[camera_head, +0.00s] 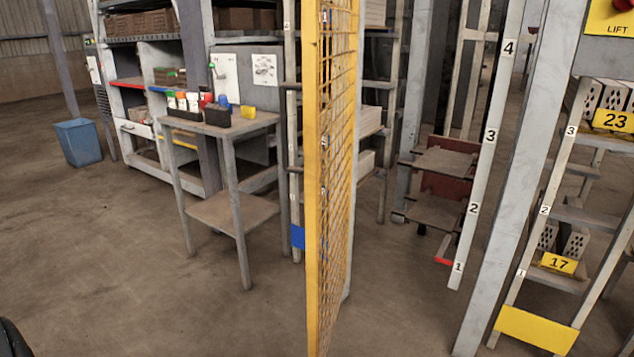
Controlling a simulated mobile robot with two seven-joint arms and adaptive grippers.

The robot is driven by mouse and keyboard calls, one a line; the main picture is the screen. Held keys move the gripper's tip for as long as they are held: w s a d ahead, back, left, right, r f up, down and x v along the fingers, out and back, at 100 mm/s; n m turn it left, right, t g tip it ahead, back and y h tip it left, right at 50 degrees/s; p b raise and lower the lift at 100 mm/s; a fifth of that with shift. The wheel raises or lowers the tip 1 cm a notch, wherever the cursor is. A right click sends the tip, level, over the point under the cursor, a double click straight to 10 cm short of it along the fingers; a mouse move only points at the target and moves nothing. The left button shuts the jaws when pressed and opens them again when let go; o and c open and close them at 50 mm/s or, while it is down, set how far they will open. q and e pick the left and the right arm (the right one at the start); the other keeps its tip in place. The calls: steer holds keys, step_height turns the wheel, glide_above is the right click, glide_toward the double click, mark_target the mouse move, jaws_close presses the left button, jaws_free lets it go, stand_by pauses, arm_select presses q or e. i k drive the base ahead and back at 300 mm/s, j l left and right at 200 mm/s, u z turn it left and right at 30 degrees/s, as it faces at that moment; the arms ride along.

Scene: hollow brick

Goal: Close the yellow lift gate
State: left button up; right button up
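The yellow lift gate (314,200) is a tall yellow frame with wire mesh. It stands upright in the middle of the head view and is seen nearly edge-on, swung open toward me. To its right is the open lift bay, with a grey post (512,170) at the far right of the opening. A numbered strip (484,150) marked 1 to 4 stands inside the bay. Neither gripper shows in the view. A dark rounded shape sits at the bottom left corner, and I cannot tell what it is.
A small grey table (222,125) with bottles and bins stands left of the gate. A blue bin (78,142) is farther left. A rack with hollow bricks and yellow signs 23 (612,120) and 17 (558,263) is at right. The floor at front left is clear.

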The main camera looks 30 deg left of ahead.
mark_target(310, 87)
steer(key=i+j, duration=0.1)
steer(key=j, duration=2.15)
steer(key=k+u, duration=0.35)
steer(key=k, duration=0.4)
